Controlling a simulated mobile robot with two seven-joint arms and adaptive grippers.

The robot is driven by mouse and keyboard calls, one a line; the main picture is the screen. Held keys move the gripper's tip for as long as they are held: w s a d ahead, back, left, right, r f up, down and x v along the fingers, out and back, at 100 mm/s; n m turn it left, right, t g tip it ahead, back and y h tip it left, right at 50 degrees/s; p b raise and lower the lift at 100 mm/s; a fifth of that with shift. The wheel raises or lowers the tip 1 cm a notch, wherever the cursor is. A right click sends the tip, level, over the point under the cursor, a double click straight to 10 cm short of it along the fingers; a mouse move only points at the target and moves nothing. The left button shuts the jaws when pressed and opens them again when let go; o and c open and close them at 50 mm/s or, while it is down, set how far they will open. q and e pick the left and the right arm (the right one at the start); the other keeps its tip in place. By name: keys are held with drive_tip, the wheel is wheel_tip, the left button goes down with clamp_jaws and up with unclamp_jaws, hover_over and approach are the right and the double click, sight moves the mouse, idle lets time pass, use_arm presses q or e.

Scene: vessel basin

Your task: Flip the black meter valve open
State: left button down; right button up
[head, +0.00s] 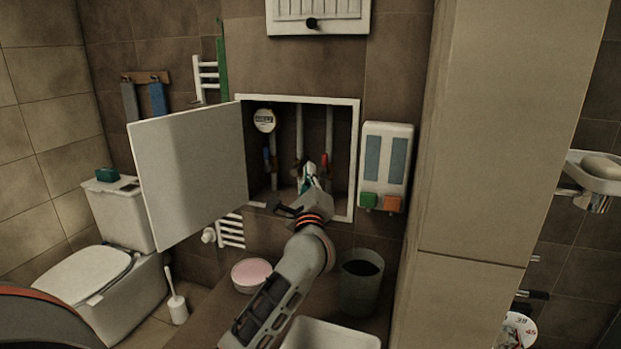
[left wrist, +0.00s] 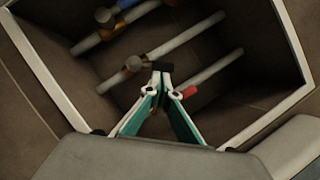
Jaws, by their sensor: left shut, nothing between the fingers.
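The open wall cabinet (head: 353,150) holds a round white meter (head: 264,120) and vertical pipes with brass valves. A blue handle (head: 266,154) is on the left pipe and a red handle (head: 324,159) on the right pipe. The middle pipe's brass valve (left wrist: 133,63) shows in the left wrist view. My left gripper (head: 309,171) is shut and empty, reaching into the cabinet in front of the middle and right pipes. Its tips (left wrist: 162,80) meet at a dark piece beside the middle valve; I cannot tell whether this is the black handle or the fingertips. My right gripper is not in view.
The white cabinet door (head: 190,170) stands open to the left. A soap dispenser (head: 386,165) hangs right of the cabinet. A bin (head: 361,285) and a pink-topped bowl (head: 251,273) stand below. A tiled wall edge (head: 480,150) bounds the right side.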

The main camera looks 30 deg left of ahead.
sight(303, 162)
use_arm(q)
drive_tip(key=shift+s+a+r+n+g+y, duration=0.15)
drive_tip(key=shift+a+r+n+g, duration=0.15)
drive_tip(key=shift+r+n, duration=0.2)
drive_tip(key=shift+a+r+n+g+y, duration=0.2)
drive_tip(key=shift+r+n+g, duration=0.1)
drive_tip(key=shift+r+n, duration=0.2)
drive_tip(key=shift+s+a+r+b, duration=0.1)
drive_tip(key=shift+a+r+b, duration=0.15)
drive_tip(key=shift+a+b, duration=0.15)
drive_tip(key=shift+r, duration=0.1)
wheel_tip(303, 162, up, 10)
idle(0.5)
idle(0.5)
